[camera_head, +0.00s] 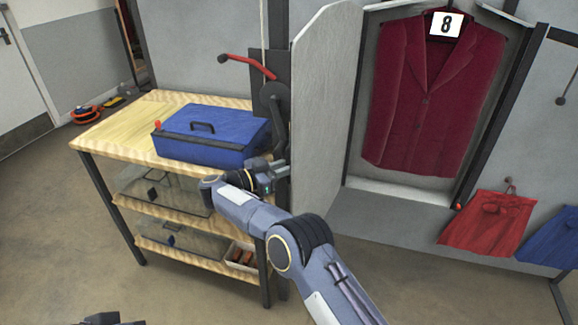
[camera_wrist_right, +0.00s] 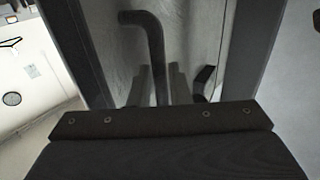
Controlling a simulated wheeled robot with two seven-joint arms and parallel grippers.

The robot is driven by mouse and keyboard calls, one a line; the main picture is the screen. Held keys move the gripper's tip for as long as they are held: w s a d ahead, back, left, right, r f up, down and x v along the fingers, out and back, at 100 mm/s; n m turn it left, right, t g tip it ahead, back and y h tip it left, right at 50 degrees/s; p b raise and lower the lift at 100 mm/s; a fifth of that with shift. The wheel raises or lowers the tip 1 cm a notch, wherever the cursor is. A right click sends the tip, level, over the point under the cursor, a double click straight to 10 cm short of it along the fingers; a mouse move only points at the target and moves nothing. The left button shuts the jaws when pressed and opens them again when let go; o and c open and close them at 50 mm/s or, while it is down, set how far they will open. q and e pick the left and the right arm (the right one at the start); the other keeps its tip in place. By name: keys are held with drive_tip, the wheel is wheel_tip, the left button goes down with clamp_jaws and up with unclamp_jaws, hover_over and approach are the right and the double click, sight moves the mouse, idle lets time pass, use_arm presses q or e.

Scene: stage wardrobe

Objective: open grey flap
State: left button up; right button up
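A tall light grey flap (camera_head: 325,105) stands out at an angle from the left side of the recess with the dark red jacket, so the recess is uncovered. My right gripper (camera_head: 280,168) is low beside the flap's left edge, near a dark upright post. In the right wrist view a dark bent bar (camera_wrist_right: 150,45) runs down between the two fingers of my right gripper (camera_wrist_right: 160,85), in front of a grey surface. Whether the fingers press on the bar is unclear. A dark part of my left gripper (camera_head: 108,319) shows at the bottom edge, mostly cut off.
A wooden shelf table (camera_head: 105,128) with a blue toolbox (camera_head: 210,135) stands left of the right gripper. A red lever (camera_head: 250,65) sticks out above it. The dark red jacket (camera_head: 425,100) with number 8 hangs in the recess. Red cloth (camera_head: 488,225) hangs at right.

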drive_tip(key=v, duration=0.7)
drive_tip(key=shift+b, duration=0.35)
